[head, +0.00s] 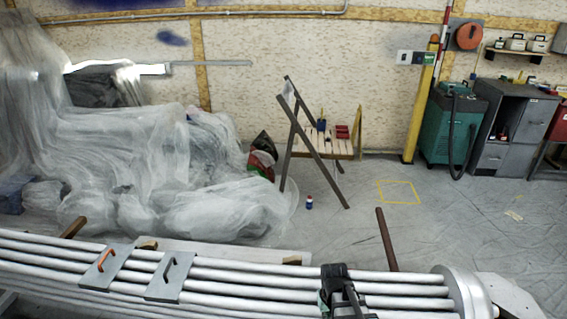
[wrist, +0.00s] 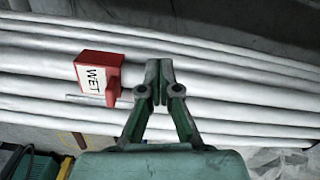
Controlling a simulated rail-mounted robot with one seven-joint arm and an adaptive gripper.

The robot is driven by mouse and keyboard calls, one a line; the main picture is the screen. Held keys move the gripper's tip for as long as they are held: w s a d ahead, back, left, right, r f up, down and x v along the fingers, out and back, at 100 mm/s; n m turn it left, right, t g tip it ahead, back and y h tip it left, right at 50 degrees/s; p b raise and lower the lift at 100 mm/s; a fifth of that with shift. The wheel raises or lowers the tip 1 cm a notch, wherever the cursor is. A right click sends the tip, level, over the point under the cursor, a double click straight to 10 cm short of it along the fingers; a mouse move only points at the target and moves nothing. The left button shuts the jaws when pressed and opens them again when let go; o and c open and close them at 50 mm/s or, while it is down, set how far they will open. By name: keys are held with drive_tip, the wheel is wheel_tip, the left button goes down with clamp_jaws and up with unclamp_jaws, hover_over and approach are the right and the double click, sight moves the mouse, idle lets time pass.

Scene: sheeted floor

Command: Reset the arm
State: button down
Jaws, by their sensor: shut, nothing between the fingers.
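My gripper (wrist: 158,75) is in the wrist view, its two green-grey fingers pressed together at the tips with nothing between them. Its tips lie in front of a bundle of pale pipes (wrist: 230,92). In the head view, the pipes (head: 230,275) run across the bottom. A dark, partly green part stands over them at lower middle; I cannot tell whether it belongs to my arm. My gripper is not clearly seen there.
Two plates with an orange handle (head: 105,257) and a dark handle (head: 169,265) sit on the pipes. Sheeted bulk (head: 150,180) fills the left; a wooden stand (head: 325,145) is behind. Floor at right is fairly clear.

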drive_tip(key=s+d+f+g, duration=0.1)
drive_tip(key=s+f, duration=0.4)
drive_tip(key=s, duration=0.6)
drive_tip(key=s+f+m+g, duration=0.1)
drive_tip(key=s+f+g, duration=0.2)
drive_tip(key=s+f, duration=0.3)
drive_tip(key=s+d+f+g, duration=0.1)
drive_tip(key=s+f, duration=0.5)
drive_tip(key=s, duration=1)
drive_tip(key=shift+d+f+g+p, duration=0.25)
drive_tip(key=shift+g+p, duration=0.2)
drive_tip(key=shift+g, duration=0.45)
